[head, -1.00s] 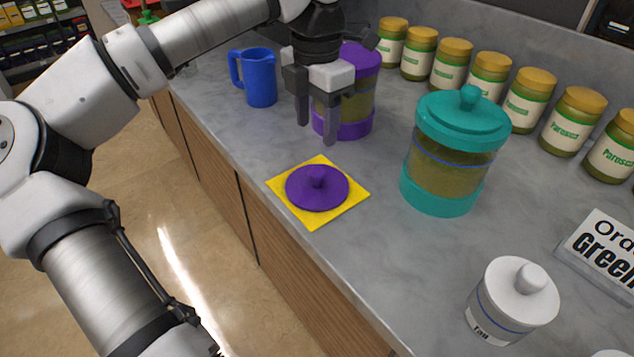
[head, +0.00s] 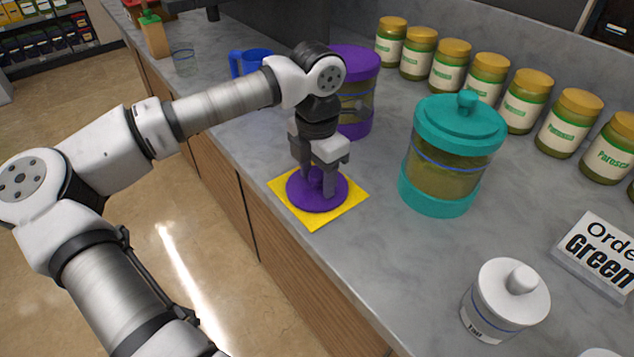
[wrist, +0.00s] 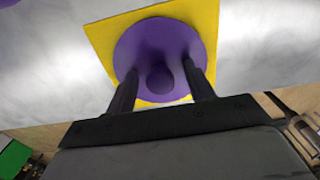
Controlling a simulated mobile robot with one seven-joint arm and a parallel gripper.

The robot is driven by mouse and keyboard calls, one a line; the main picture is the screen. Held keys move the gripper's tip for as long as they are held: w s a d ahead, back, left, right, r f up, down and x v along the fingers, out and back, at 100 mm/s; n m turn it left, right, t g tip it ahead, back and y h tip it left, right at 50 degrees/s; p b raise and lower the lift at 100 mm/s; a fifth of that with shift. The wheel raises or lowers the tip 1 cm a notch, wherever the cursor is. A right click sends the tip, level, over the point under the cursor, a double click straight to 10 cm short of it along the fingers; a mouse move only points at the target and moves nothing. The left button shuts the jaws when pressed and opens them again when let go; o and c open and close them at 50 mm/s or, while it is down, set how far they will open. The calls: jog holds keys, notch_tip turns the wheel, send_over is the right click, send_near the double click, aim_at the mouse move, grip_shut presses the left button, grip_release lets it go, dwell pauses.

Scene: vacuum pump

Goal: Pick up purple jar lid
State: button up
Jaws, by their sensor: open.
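The purple jar lid (head: 308,201), a flat disc with a knob in its middle, lies on a yellow square mat (head: 345,208) near the counter's front edge. My gripper (head: 317,187) points down over the lid with its fingers low around the knob. In the wrist view the lid (wrist: 140,48) fills the upper middle, and its knob (wrist: 160,77) sits between the two fingers of my open gripper (wrist: 161,85). A gap shows on each side of the knob. I cannot tell whether the fingertips touch the disc.
A purple jar (head: 357,95) stands just behind my gripper, with a blue pitcher (head: 250,60) left of it. A teal jar (head: 450,160) stands to the right, and a white canister (head: 508,297) nearer. Several yellow-capped jars (head: 488,78) line the back. Counter between mat and teal jar is clear.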

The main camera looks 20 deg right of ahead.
jog(key=c, duration=1)
jog(key=shift+c, duration=0.2)
jog(key=shift+r, duration=0.15)
